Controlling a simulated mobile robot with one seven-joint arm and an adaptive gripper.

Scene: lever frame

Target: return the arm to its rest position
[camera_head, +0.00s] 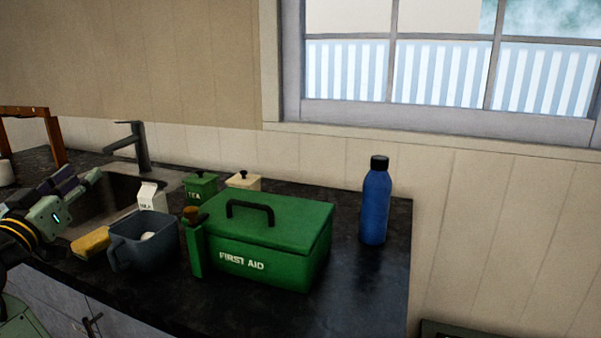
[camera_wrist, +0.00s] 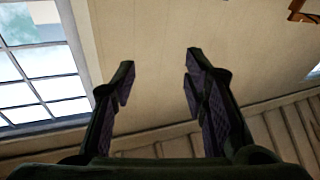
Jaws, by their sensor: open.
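My gripper (camera_head: 82,181) is at the left edge of the head view, above the counter near the sink. Its fingers are apart, and nothing shows between them. In the wrist view, the two dark fingers (camera_wrist: 160,72) stand well apart with only the pale wall panelling behind them. A green first aid box (camera_head: 268,238) with a black handle stands closed on the counter, to the right of my gripper and apart from it. A green upright piece (camera_head: 195,250) with a brown top stands at the box's left side.
A grey container (camera_head: 147,252) with a pale item inside, a yellow sponge (camera_head: 90,243), a milk carton (camera_head: 152,197) and a TEA canister (camera_head: 201,188) crowd the counter. A blue bottle (camera_head: 375,205) stands at right. A tap (camera_head: 138,143) rises behind the sink.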

